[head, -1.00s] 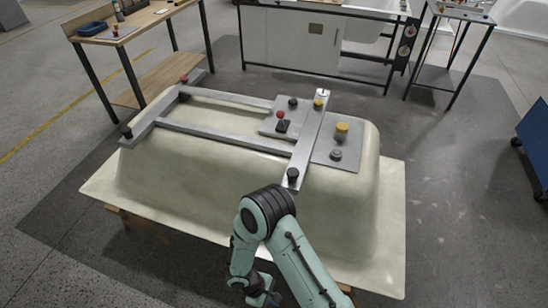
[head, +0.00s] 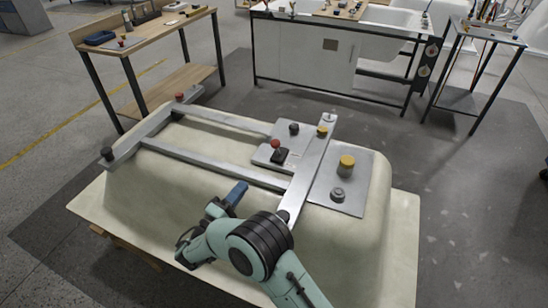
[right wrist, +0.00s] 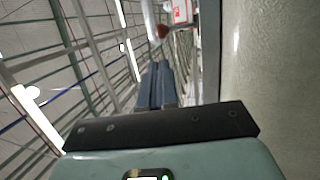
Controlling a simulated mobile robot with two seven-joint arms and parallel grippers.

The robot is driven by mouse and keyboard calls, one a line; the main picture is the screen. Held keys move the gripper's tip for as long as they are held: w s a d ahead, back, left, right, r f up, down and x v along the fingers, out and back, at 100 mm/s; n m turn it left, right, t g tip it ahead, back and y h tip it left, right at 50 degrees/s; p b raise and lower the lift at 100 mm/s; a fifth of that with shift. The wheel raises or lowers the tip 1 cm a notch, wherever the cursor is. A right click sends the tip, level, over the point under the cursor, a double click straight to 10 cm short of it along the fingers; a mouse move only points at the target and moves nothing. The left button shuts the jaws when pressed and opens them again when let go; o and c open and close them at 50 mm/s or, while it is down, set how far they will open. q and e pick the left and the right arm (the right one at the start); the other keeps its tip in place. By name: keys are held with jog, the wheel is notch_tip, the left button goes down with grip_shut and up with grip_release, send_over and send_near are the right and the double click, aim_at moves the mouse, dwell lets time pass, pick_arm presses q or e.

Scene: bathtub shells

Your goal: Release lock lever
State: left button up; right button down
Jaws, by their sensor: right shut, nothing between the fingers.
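A pale upturned bathtub shell (head: 170,195) carries a flat metal frame (head: 215,165) and a metal plate (head: 345,195). On the plate, a red knob (head: 276,143) sits by a small black block (head: 280,155); I cannot tell for sure which part is the lock lever. A long metal bar (head: 312,160) crosses the plate, with a yellow knob (head: 322,131) on it. My right gripper (head: 238,192) is shut and empty at the shell's near side, in front of the frame. Its blue fingers (right wrist: 161,82) lie together in the right wrist view, with a red ball (right wrist: 162,31) beyond them. My left gripper is not in view.
A larger yellow knob (head: 346,165) and a grey knob (head: 337,194) stand on the plate. Black (head: 107,153) and red (head: 180,96) knobs mark the frame's left end. A wooden workbench (head: 150,35) and a sink unit (head: 330,50) stand behind, with floor between.

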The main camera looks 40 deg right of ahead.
aim_at(276, 148)
jog(key=shift+f, duration=0.25)
jog(key=x, duration=1.4)
